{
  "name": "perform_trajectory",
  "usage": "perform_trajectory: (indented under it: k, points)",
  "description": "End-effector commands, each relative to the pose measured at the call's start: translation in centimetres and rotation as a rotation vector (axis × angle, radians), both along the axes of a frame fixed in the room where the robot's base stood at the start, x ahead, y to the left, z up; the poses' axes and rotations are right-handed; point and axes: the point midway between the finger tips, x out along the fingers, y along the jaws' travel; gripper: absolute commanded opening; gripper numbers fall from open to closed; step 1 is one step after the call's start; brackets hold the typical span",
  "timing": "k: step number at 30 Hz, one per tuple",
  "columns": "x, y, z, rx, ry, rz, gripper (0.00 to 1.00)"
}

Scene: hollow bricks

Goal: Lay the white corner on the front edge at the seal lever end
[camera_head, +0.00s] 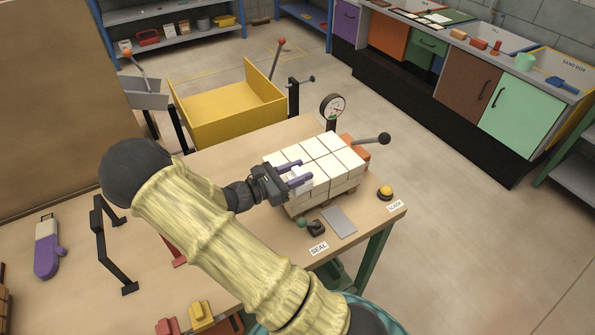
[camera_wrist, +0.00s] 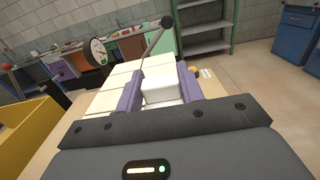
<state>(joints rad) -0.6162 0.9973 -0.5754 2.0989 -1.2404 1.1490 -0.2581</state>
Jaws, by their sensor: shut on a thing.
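My gripper (camera_head: 298,173) is shut on a white block, the white corner (camera_wrist: 162,90), which shows between the two purple fingers in the wrist view. The gripper is at the near left part of a stack of white blocks (camera_head: 325,147) on the wooden table. I cannot tell whether the held block touches the stack. The SEAL label (camera_head: 318,248) is on the table's front edge, with a small lever with a green knob (camera_head: 302,222) behind it. My gripper and arm hide part of the stack's left side.
A pressure gauge (camera_head: 333,107) stands behind the stack. A long lever with a dark ball (camera_head: 384,139) sticks out at the right. A yellow bin (camera_head: 225,112) stands behind the table.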

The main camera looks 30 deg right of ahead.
Motion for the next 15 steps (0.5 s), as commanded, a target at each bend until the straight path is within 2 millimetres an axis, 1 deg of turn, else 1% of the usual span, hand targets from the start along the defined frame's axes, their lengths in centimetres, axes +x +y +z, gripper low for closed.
perform_trajectory:
  k: [15]
  points:
    - [0.0,0.0,-1.1,-0.001,0.0,0.001,0.12]
